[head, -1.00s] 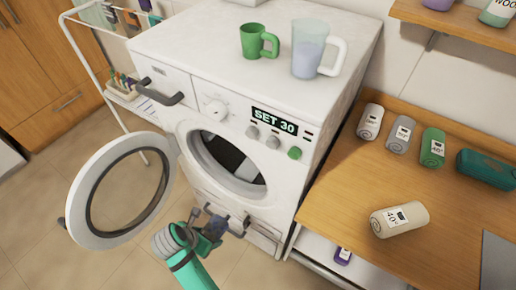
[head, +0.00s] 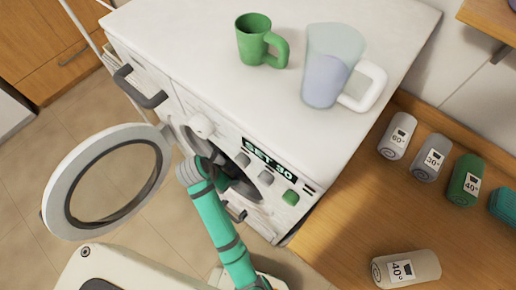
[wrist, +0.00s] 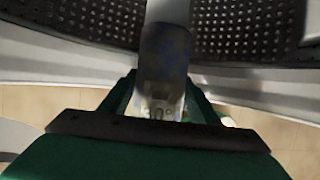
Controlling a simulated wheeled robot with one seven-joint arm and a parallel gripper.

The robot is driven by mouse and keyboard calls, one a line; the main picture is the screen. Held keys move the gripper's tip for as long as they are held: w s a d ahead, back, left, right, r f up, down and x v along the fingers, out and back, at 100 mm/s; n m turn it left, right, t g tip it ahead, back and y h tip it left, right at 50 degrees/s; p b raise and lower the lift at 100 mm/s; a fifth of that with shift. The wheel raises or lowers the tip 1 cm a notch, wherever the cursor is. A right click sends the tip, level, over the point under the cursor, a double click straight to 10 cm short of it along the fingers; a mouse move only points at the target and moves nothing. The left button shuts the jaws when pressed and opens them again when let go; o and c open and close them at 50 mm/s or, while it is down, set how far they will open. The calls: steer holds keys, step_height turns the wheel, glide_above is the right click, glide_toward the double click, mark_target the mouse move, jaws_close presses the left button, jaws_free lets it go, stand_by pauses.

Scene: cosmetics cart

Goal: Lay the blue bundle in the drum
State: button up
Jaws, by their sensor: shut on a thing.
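In the wrist view, the dark blue-grey bundle (wrist: 165,60) is a roll with a pale label reading about 30°. My gripper (wrist: 163,105) is shut on it, one finger on each side. The perforated wall of the drum (wrist: 235,25) shows beyond the bundle, which is at the drum's mouth. In the head view, my arm reaches into the washer's round opening, where the dark drum (head: 248,190) is partly visible. My gripper and the bundle are mostly hidden there by my arm and the washer front. I cannot tell whether the bundle touches the drum.
The round door (head: 57,208) stands open on the left. A green mug (head: 254,40) and a jug (head: 328,75) stand on the washer top. Grey, green and beige rolls (head: 420,266) lie on the wooden shelf at right. A pale bar stands inside the drum.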

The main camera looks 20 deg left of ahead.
steer(key=w+d, duration=0.2)
steer(key=w, duration=0.3)
steer(key=w+d+f, duration=0.1)
steer(key=w+d, duration=0.1)
steer(key=w, duration=0.3)
steer(key=w+d+f, duration=0.1)
steer(key=w+d, duration=0.1)
steer(key=w, duration=0.3)
steer(key=shift+w, duration=0.35)
steer(key=shift+w+f, duration=0.1)
steer(key=shift+f, duration=2.25)
steer(key=shift+w+f, duration=0.15)
steer(key=shift+f, duration=0.05)
steer(key=shift+f, duration=0.1)
steer(key=o, duration=1.3)
steer(key=shift+f, duration=0.1)
